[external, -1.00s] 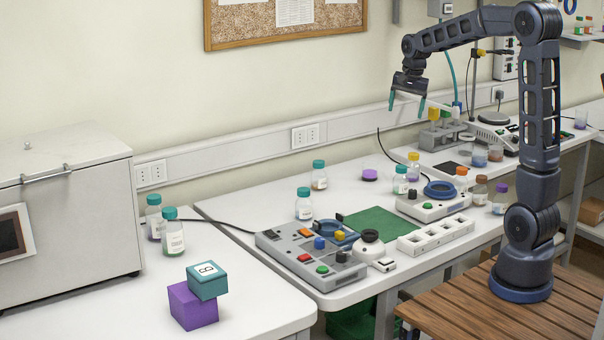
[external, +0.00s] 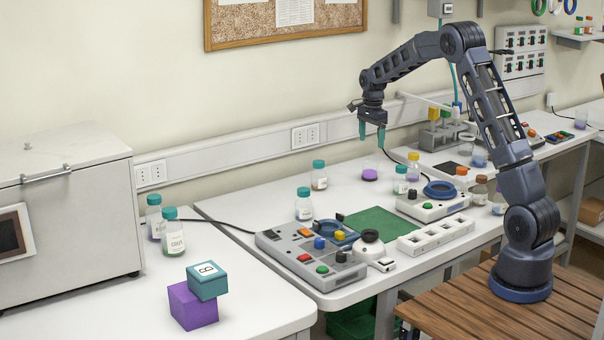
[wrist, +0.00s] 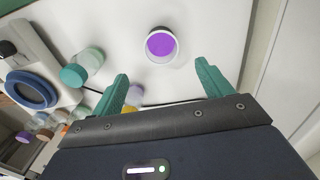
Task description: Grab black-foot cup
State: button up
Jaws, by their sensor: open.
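A small clear cup with purple contents (external: 370,175) stands on the white table, below my gripper (external: 371,134). In the wrist view the purple-filled cup (wrist: 162,44) shows from above, ahead of and between the two teal fingertips of my gripper (wrist: 162,70). My gripper is open, empty and pointing down, apart from the cup.
A teal-capped bottle (wrist: 83,68) stands left of the cup in the wrist view, beside a blue ring on a device (wrist: 30,89). A yellow-capped bottle (external: 413,166) stands right of the cup. A black cable runs nearby. The table left of the cup has free room.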

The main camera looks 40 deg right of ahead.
aim_at(370, 164)
jog(key=shift+w+f, duration=0.1)
jog(key=shift+f, duration=5.35)
jog(key=c, duration=1.1)
jog(key=shift+r, duration=0.15)
